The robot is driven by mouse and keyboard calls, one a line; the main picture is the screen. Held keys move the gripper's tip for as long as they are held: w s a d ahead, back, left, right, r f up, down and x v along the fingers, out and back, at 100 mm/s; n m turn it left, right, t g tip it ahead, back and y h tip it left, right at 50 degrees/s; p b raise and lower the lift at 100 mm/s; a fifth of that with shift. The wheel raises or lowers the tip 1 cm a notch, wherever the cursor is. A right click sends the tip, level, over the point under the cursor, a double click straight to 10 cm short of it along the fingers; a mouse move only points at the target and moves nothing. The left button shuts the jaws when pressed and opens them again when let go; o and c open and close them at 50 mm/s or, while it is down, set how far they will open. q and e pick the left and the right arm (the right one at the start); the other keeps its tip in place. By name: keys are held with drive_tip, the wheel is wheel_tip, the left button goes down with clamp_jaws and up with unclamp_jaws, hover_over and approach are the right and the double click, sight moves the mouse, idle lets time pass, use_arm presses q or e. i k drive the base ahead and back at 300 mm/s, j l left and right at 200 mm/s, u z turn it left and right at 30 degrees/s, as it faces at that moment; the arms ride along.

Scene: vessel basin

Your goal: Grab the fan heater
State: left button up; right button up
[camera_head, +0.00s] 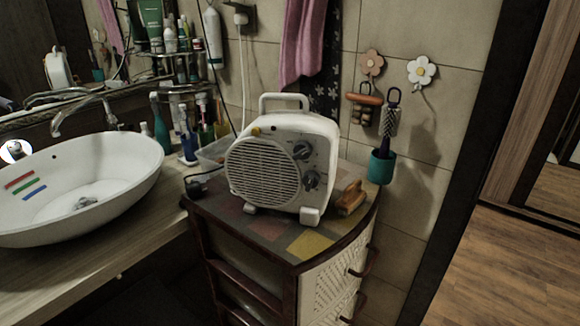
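The fan heater (268,168) is a white box with a round slatted grille at its front left and two dark knobs at its front right. It stands upright on short feet on top of a dark wooden cabinet (262,226) with a coloured patchwork top. A white carrying handle (285,101) rises from the top of the heater, with an open gap under it. Neither of my grippers can be made out in the head view.
A white vessel basin (120,180) with a metal faucet (82,113) stands on the counter at the left. Bottles and toothbrushes crowd behind the cabinet's left side. A brown brush (350,198) lies right of the heater. A teal cup (381,167) hangs on the wall. Wooden floor is clear at the right.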

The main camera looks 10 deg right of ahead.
sight(262, 169)
drive_tip(key=k+l, duration=0.4)
drive_tip(key=k+l+z, duration=0.15)
drive_tip(key=z, duration=0.25)
drive_tip(key=k+l+z, duration=0.15)
drive_tip(key=z, duration=1)
